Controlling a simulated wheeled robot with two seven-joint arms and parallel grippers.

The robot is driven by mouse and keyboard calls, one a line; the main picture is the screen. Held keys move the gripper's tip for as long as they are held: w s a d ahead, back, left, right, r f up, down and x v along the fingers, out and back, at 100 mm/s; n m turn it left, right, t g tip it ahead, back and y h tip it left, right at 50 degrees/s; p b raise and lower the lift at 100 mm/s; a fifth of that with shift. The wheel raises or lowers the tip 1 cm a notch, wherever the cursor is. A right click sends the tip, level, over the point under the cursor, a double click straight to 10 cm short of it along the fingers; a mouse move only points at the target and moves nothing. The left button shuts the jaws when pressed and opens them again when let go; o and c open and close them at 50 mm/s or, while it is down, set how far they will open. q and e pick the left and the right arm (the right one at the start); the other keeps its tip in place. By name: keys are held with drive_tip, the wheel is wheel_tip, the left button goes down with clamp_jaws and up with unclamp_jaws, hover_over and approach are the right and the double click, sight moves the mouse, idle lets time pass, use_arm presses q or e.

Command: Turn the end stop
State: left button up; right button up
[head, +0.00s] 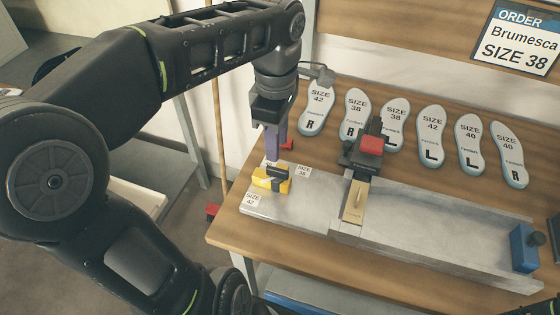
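The end stop (264,183) is a yellow block with a black bar across it, near the left end of the grey metal rail (290,213). White size labels lie around it: one reads SIZE 42 (251,201) at its front left, and one reads SIZE 38 (303,171) at its right. My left gripper (273,158) points down just above and behind the end stop, its purple fingers apart from the yellow block as far as I can see. The gap between the fingers does not show clearly. My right gripper is out of view.
A dark clamp with a red top (371,146) and a brass plate (355,202) sit mid-rail. A blue block (523,248) stands at the right end. Several insoles (431,135) line the wooden table's back. An order sign (517,40) reads SIZE 38.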

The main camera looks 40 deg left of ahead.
sight(277, 169)
use_arm(q)
drive_tip(key=shift+f, duration=3.95)
clamp_jaws()
